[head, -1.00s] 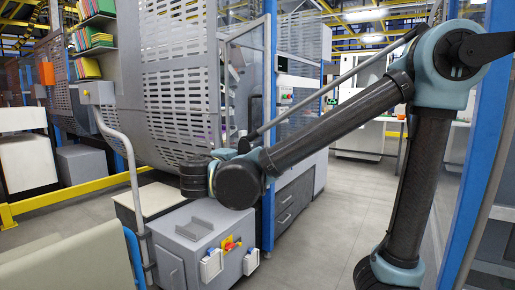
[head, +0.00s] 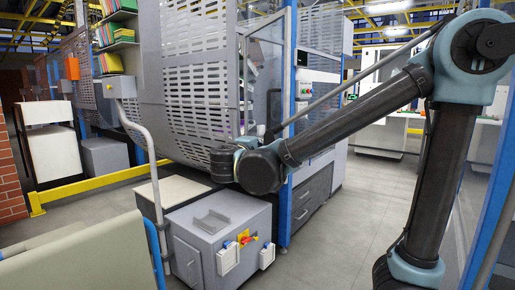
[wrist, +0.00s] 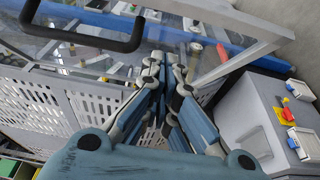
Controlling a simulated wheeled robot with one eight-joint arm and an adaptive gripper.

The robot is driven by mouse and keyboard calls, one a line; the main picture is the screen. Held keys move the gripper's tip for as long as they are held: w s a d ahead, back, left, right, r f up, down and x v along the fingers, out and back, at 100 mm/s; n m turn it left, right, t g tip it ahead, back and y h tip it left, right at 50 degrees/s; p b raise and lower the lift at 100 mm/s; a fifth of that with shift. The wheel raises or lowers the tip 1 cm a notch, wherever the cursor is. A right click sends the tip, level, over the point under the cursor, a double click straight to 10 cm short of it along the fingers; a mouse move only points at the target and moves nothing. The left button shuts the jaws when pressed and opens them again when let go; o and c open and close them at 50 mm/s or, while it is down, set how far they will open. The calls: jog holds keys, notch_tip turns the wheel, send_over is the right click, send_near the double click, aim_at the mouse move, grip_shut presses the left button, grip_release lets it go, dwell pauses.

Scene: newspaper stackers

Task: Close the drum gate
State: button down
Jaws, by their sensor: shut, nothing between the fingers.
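The drum gate (head: 268,75) is a clear panel in a grey frame, standing at an angle to the perforated grey drum housing (head: 185,85) in the head view. In the wrist view its clear panel (wrist: 100,57) and a black bar handle (wrist: 85,38) show at the upper left. My gripper (wrist: 172,70) is shut and empty, with its fingertips in front of the panel and to the right of the handle. I cannot tell whether the fingertips touch the panel. In the head view the gripper is mostly hidden behind my wrist links.
A grey cabinet (head: 215,235) with a yellow and red switch (head: 245,237) stands below my arm. A blue post (head: 287,200) is beside the gate. A yellow rail (head: 95,183) and a brick wall (head: 10,175) are at left. Grey floor (head: 345,215) is clear at right.

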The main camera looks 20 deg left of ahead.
jog(key=w+d, duration=0.1)
jog(key=w, duration=0.1)
jog(key=w+d, duration=0.1)
jog(key=d, duration=0.1)
jog(key=shift+w+d, duration=0.2)
jog(key=shift+w, duration=0.2)
